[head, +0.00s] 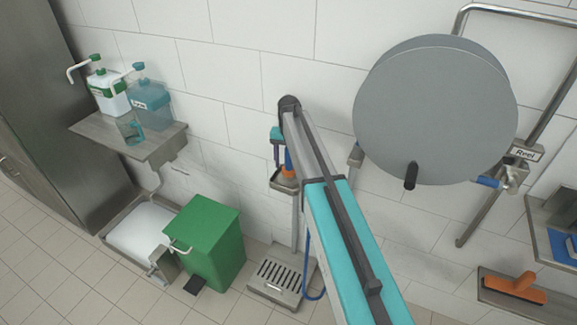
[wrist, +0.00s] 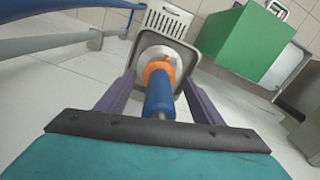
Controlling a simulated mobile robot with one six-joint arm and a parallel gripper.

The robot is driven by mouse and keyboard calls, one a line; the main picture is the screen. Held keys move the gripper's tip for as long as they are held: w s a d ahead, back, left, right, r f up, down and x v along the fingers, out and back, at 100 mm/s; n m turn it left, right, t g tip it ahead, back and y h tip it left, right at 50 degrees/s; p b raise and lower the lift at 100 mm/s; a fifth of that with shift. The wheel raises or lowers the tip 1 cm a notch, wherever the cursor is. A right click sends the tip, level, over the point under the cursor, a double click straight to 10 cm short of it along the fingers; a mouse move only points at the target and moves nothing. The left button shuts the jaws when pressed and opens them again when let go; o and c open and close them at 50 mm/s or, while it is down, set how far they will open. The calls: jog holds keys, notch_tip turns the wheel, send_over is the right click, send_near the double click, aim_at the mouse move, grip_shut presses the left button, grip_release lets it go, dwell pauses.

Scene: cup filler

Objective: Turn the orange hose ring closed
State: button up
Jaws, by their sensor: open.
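The orange hose ring (wrist: 158,69) sits around the hose end, just above a blue grip (wrist: 159,96) in the wrist view. A pale round part shows beyond it, over a grey tray. My gripper (wrist: 158,80) is open, with one purple finger on each side of the ring and blue grip. Gaps show between the fingers and the ring, and I cannot see any contact. In the head view the ring (head: 287,172) is small and partly hidden by my arm, on a wall holder. My gripper (head: 276,149) is beside it there, mostly hidden.
A drain stand (head: 279,282) is on the floor below, with the blue hose (head: 308,262) beside it. A green bin (head: 207,240) stands to the left. A large grey reel (head: 436,112) is on the wall at right. A shelf (head: 125,140) holds pump bottles.

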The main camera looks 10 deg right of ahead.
notch_tip(320, 180, up, 12)
jog(key=b, duration=0.2)
jog(key=shift+r+b, duration=0.15)
jog(key=shift+b, duration=0.2)
dwell(0.4)
jog(key=s+f+n, duration=0.1)
jog(key=s+f, duration=0.8)
jog(key=f, duration=0.4)
jog(key=s+f+n+g, duration=0.1)
jog(key=s+f+g, duration=0.1)
jog(key=s+f, duration=0.9)
jog(key=s+f+n+g, duration=0.1)
jog(key=s+f+g, duration=0.1)
jog(key=s+f, duration=1)
jog(key=s+f+n+g, duration=0.1)
jog(key=s+f, duration=1)
jog(key=s, duration=1.2)
jog(key=shift+d+f+n+g, duration=0.3)
jog(key=shift+d+f+g, duration=0.05)
jog(key=shift+f+g, duration=0.05)
